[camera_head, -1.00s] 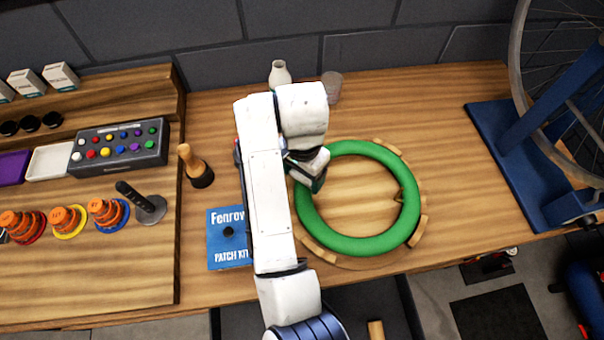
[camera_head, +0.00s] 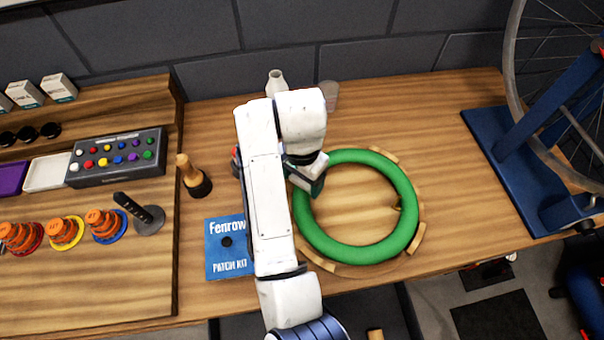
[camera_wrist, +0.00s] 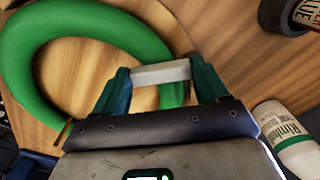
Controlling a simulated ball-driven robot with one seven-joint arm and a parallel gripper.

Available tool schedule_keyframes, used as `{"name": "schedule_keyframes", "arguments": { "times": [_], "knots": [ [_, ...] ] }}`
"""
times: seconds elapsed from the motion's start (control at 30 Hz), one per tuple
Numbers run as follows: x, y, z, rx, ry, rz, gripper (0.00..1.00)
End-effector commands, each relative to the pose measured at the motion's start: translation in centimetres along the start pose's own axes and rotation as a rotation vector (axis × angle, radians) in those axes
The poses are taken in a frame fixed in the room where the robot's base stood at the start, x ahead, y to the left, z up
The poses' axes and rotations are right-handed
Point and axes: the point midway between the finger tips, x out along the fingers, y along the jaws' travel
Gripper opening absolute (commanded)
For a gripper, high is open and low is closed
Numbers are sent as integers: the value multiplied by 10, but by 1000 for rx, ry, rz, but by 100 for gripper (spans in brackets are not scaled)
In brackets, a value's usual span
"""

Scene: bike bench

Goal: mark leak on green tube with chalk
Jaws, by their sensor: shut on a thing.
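The green tube (camera_head: 350,249) lies as a ring on a round wooden stand (camera_head: 420,236) on the bench. A small brownish piece, perhaps its valve, shows at the ring's inner right side. I cannot make out a leak. My gripper (camera_head: 310,184) is over the ring's upper left part, and my arm covers some of that side. In the wrist view my gripper (camera_wrist: 161,75) is shut on a short pale stick, the chalk (camera_wrist: 160,71), held crosswise between teal fingers. The green tube (camera_wrist: 25,75) shows behind and to the left. I cannot tell whether the chalk touches it.
A white bottle (camera_head: 276,84) and clear cup (camera_head: 329,95) stand behind the arm. A blue patch kit (camera_head: 226,262), a wooden-handled tool (camera_head: 193,176) and a button box (camera_head: 117,157) are left. A wheel stand (camera_head: 500,165) is right. Bare bench lies between ring and stand.

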Motion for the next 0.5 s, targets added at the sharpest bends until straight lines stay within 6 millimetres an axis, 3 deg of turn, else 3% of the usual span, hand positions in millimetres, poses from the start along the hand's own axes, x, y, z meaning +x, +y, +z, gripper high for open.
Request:
{"name": "schedule_keyframes", "arguments": {
  "times": [0.5],
  "knots": [
    [2,9,18,-2,-5,4,44]
  ]
}}
